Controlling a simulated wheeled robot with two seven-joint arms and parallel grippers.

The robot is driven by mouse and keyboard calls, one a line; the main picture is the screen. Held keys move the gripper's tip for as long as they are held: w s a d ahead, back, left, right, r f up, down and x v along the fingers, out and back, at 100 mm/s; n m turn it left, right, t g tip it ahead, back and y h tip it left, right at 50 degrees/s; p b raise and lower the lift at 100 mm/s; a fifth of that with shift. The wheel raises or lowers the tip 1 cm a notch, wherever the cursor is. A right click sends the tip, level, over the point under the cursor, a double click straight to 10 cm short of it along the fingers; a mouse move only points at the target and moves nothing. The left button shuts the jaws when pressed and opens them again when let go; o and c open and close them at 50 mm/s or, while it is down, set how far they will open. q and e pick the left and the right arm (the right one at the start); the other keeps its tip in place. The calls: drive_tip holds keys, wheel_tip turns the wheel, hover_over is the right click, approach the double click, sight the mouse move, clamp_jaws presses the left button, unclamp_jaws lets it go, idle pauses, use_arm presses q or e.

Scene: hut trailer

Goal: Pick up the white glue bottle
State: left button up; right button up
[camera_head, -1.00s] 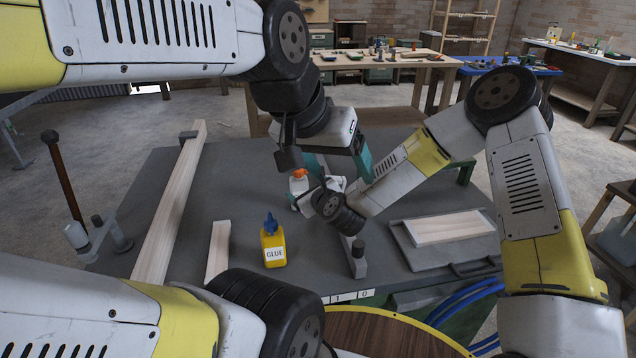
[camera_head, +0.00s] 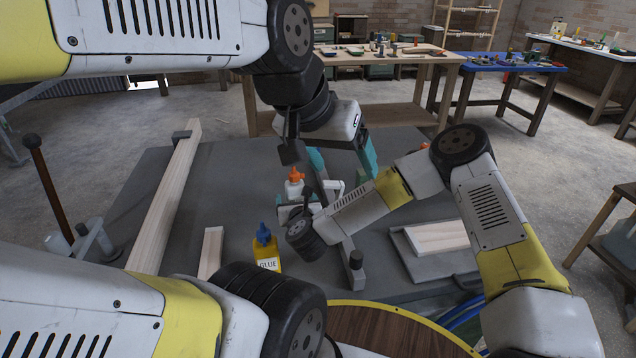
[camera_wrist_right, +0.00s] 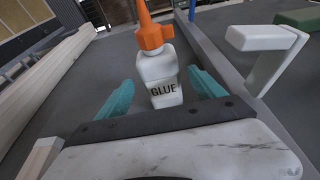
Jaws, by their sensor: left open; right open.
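The white glue bottle (camera_head: 294,187) with an orange nozzle stands on the grey bench, partly hidden by my right gripper (camera_head: 291,198) in the head view. In the right wrist view the white bottle (camera_wrist_right: 158,72) stands upright between the teal fingers of my right gripper (camera_wrist_right: 162,84). My left gripper (camera_head: 342,160) is open and empty, above the bench behind and right of the bottle.
A yellow glue bottle (camera_head: 268,252) with a blue cap stands nearer me. A long wooden beam (camera_head: 168,205) and a short wood piece (camera_head: 211,252) lie at left. A grey metal bar (camera_head: 342,235) runs right of the white bottle. A board (camera_head: 437,237) lies in a tray at right.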

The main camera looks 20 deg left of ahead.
drive_tip(key=x, duration=0.7)
drive_tip(key=shift+d, duration=0.1)
clamp_jaws()
wheel_tip(320, 180, up, 18)
idle(1.0)
